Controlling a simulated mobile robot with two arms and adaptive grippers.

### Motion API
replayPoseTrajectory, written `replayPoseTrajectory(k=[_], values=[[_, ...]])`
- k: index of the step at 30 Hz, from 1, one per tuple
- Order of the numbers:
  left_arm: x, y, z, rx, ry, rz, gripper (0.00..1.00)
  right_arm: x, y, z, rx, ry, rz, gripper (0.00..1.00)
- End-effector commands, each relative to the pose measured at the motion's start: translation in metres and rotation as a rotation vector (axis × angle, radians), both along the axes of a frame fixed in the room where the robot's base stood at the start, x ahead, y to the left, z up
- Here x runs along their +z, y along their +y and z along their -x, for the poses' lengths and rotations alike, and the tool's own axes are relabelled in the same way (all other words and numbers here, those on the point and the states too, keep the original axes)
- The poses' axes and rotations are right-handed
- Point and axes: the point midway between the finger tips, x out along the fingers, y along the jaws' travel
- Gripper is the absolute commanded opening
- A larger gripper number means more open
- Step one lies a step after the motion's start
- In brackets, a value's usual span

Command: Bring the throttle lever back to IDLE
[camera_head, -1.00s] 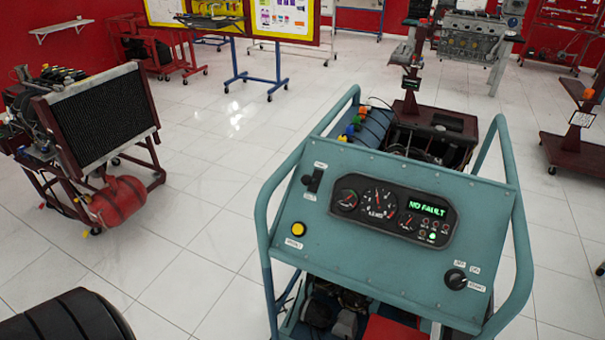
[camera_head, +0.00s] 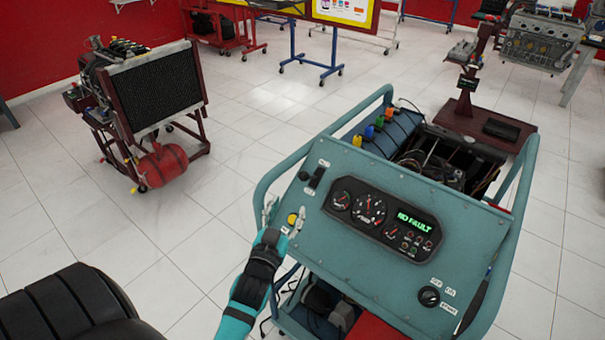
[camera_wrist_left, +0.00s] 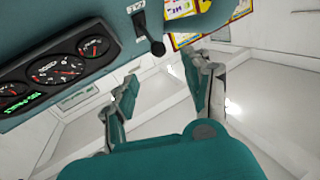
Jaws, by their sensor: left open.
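The throttle lever (camera_head: 316,179) is a small black lever with a round knob at the upper left of the teal control panel (camera_head: 330,245). It has a pale label above and below, too small to read here. In the left wrist view the lever (camera_wrist_left: 151,36) stands just beyond my fingers, its knob pointing toward the gap between them. My right gripper is not seen.
The gauge cluster (camera_head: 383,222) shows NO FAULT, with a rotary key switch (camera_head: 429,296) below right. A teal tube frame (camera_head: 262,187) runs around the panel. A radiator trainer (camera_head: 155,90) stands left, black tires (camera_head: 70,305) front left. Floor between is clear.

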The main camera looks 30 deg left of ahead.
Motion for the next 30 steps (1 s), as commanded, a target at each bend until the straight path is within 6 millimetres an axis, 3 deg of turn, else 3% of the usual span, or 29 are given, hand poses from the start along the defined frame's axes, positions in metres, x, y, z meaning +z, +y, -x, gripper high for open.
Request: replayPoseTrajectory(k=[9, 15, 21, 30], values=[[0.004, 0.021, -0.07, 0.0, -0.003, 0.0, 0.51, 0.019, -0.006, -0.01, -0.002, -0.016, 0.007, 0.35], [0.002, 0.032, -0.104, 0.0, 0.0, 0.001, 0.51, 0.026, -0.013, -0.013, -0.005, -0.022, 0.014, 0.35], [0.001, 0.037, -0.123, -0.001, 0.0, 0.0, 0.51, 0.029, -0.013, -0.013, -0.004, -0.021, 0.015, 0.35], [0.0, 0.038, -0.127, -0.001, 0.001, 0.0, 0.51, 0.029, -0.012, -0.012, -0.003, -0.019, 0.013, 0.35]])
